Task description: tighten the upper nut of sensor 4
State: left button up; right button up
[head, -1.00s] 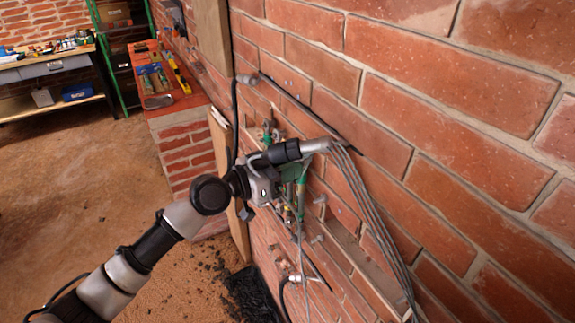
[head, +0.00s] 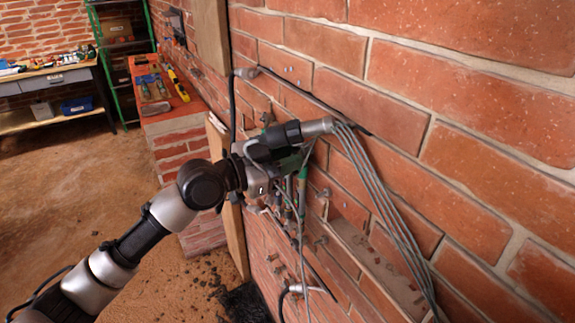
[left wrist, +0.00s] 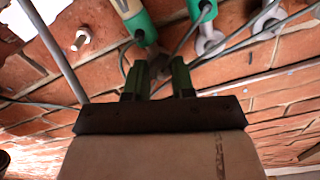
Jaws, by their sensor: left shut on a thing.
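My left gripper (head: 290,168) is at the brick wall, among the sensors and cables. In the left wrist view its two green fingers (left wrist: 158,75) are close together on a small dark thing between their tips, which looks like a nut. Green-and-white sensors (left wrist: 203,10) hang just beyond the fingers. One green sensor (head: 302,185) shows beside the gripper in the head view. A pale bolt (left wrist: 80,40) stands out of the wall to the left of the fingers. I cannot read any number, so I cannot tell which one is sensor 4. My right gripper is in neither view.
Grey cables (head: 385,205) fan down the wall from a pipe end, close to the gripper. A dark rod (head: 310,97) runs along the wall above. A brick ledge with tools (head: 178,85) and a workbench (head: 45,75) stand farther back. The floor at left is clear.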

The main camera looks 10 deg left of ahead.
pick_arm(q)
jog(key=o, duration=0.9)
jog(key=shift+o, duration=0.2)
jog(key=b+v, duration=0.3)
jog(key=v, duration=0.8)
jog(key=shift+b, duration=0.3)
